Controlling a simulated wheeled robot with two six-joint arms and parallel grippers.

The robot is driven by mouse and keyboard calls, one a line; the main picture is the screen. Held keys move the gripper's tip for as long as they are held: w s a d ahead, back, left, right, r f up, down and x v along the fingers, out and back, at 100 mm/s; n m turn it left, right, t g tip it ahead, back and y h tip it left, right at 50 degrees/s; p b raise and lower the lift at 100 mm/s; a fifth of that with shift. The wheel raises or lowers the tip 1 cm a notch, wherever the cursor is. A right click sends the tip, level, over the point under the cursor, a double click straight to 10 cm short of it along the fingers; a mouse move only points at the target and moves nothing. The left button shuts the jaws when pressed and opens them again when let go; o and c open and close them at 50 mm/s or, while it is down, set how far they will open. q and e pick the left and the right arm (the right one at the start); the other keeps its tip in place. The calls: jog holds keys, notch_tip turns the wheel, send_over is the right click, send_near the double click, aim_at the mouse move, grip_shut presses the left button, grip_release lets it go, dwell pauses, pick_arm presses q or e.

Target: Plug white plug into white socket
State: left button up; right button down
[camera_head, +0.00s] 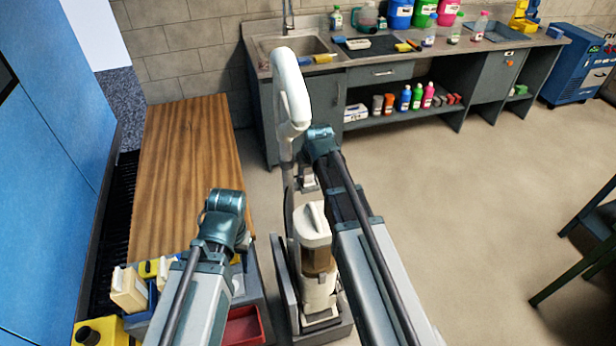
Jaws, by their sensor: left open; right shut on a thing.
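I cannot make out a white plug or a white socket in the head view. A white upright vacuum cleaner (315,228) stands in the middle, with a tall curved handle (290,88). My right arm reaches up from the bottom right to the cleaner's stem. My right gripper (308,182) is small and partly hidden there; it looks shut on the cleaner's stem. My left arm (224,215) comes up from the lower left, beside the cleaner and over the crates. Its jaws are hidden from view.
A wooden bench top (187,165) lies at left beside a blue cabinet (55,165). Crates with bottles, including a red bin (243,327), sit at lower left. A sink counter (385,58) holding bottles runs along the back wall.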

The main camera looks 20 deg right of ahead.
aim_at(308, 171)
jog(key=shift+r, duration=0.1)
jog(key=shift+r+p, duration=0.55)
jog(key=shift+p, duration=0.1)
notch_tip(308, 171, up, 3)
jog(key=p, duration=0.3)
jog(key=s+d, duration=0.9)
jog(key=d, duration=0.4)
jog(key=shift+s+r+p, duration=0.25)
jog(key=shift+r+p, duration=0.1)
notch_tip(308, 171, down, 6)
jog(key=b, duration=0.6)
jog(key=shift+f, duration=0.1)
